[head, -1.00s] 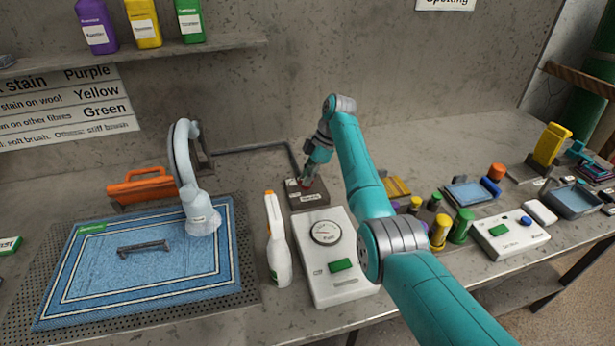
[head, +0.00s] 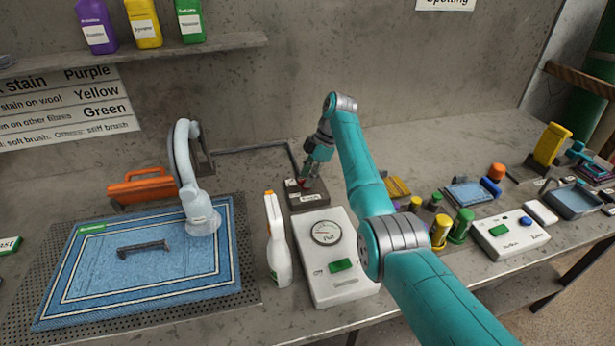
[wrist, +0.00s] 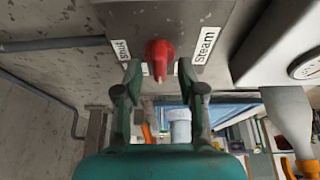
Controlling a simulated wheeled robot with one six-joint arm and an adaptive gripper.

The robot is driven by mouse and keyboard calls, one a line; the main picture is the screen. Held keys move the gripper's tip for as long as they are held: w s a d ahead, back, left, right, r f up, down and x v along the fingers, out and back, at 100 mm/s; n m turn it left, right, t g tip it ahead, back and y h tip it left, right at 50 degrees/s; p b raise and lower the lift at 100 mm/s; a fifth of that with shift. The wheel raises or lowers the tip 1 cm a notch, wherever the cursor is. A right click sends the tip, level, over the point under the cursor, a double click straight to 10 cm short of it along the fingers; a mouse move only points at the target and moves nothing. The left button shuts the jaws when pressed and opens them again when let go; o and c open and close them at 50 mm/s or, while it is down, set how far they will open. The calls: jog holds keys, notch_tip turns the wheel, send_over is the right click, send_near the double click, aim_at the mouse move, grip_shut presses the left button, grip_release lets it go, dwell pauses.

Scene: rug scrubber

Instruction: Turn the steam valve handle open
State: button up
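The red valve handle (wrist: 160,58) sits on a dark metal box (head: 307,199), between a label reading "Shut" and one reading "Steam". In the wrist view the handle points toward my gripper (wrist: 161,72). The two fingers are apart, one on each side of the handle's near end. I cannot tell whether either finger touches it. In the head view my gripper (head: 306,180) reaches down to the box and hides most of the red handle.
A white box with a dial (head: 334,275) stands just in front of the valve box. A white spray bottle (head: 277,245) is at its left. A pipe (head: 250,149) runs along the wall behind. A blue rug (head: 150,285) lies at left, bottles and pads at right.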

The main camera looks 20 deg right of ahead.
jog(key=v, duration=1.1)
jog(key=shift+r, duration=0.25)
jog(key=shift+w, duration=0.1)
